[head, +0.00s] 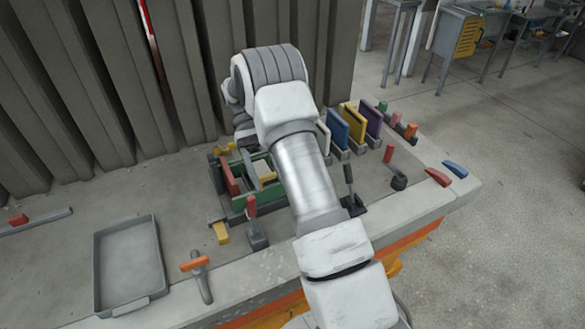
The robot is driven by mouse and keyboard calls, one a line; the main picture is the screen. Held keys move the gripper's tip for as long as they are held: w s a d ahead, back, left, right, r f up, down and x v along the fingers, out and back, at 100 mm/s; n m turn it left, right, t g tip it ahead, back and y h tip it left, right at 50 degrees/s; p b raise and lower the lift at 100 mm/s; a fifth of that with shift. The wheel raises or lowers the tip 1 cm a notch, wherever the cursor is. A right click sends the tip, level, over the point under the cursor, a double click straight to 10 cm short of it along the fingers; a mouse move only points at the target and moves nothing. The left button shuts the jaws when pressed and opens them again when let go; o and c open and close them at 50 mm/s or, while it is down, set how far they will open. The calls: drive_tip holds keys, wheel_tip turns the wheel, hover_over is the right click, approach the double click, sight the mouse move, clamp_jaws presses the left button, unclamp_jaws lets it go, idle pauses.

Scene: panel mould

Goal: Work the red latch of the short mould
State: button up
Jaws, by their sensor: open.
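A mould with green sides (241,219), a red end wall (230,179) and a dark base stands on the bench, left of my arm. A cream block shows inside it, and my arm hides its right part. A lever with a red upright handle (251,206) and a dark foot stands at its front. Another red-handled lever (389,153) stands at the right on a round dark foot. I cannot tell which red part is the short mould's latch. My arm rises from the bottom and bends over the bench; its links hide my gripper.
A grey tray (157,262) and an orange-handled tool (201,270) lie at front left. A black lever (348,176) stands close right of my arm. Coloured panels (355,126) stand in holders behind. Red (438,177) and blue (455,169) wedges lie near the right edge.

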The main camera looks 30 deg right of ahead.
drive_tip(key=s+d+r, duration=0.3)
drive_tip(key=d, duration=0.2)
drive_tip(key=shift+r, duration=0.35)
drive_tip(key=shift+d, duration=0.1)
drive_tip(key=shift+c, duration=0.2)
